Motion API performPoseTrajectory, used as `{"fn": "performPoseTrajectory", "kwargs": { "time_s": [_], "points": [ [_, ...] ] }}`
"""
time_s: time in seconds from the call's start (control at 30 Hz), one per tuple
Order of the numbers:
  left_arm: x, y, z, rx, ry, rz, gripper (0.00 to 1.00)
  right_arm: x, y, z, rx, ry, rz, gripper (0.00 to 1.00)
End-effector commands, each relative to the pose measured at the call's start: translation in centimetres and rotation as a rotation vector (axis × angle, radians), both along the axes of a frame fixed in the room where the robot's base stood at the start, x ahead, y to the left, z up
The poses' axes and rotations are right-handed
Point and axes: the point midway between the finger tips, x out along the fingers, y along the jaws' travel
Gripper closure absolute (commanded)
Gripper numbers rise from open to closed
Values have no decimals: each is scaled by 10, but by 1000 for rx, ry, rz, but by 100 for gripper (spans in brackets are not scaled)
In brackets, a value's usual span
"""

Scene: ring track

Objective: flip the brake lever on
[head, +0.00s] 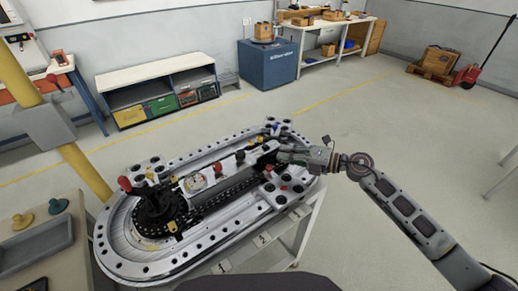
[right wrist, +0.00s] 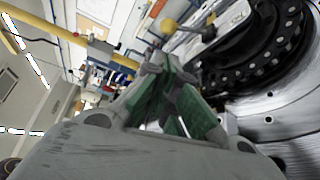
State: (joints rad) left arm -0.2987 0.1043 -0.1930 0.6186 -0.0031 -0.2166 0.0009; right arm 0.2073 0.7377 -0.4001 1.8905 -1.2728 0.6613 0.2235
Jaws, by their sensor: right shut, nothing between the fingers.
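The metal ring track unit (head: 158,268) stands on a light stand in the head view. I cannot tell which one is the brake lever. My right gripper (head: 282,156) is shut and empty over the right end of the unit. In the right wrist view its green-padded fingers (right wrist: 163,75) meet at the tips. My left gripper is out of view.
A black toothed round part (head: 160,207) sits on the unit's left end. A yellow post (head: 85,170) and a bench with a grey tray (head: 38,248) stand at the left. A low cabinet (head: 160,85) and blue box (head: 268,65) stand behind.

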Motion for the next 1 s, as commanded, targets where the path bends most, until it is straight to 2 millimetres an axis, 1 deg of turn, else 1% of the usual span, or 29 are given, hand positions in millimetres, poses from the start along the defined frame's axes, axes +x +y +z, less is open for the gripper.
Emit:
{"fn": "performPoseTrajectory", "kwargs": {
  "time_s": [0.17,0.37,0.57,0.77,1.0],
  "points": [
    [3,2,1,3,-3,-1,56,1,2,0,1,0,0,100],
    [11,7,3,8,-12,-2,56,6,11,0,2,-1,0,100],
    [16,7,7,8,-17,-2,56,14,27,-2,3,-1,0,100],
    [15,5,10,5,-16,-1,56,22,43,-5,2,-1,0,100],
    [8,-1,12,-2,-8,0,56,33,63,-9,2,-1,0,100]
  ]
}}
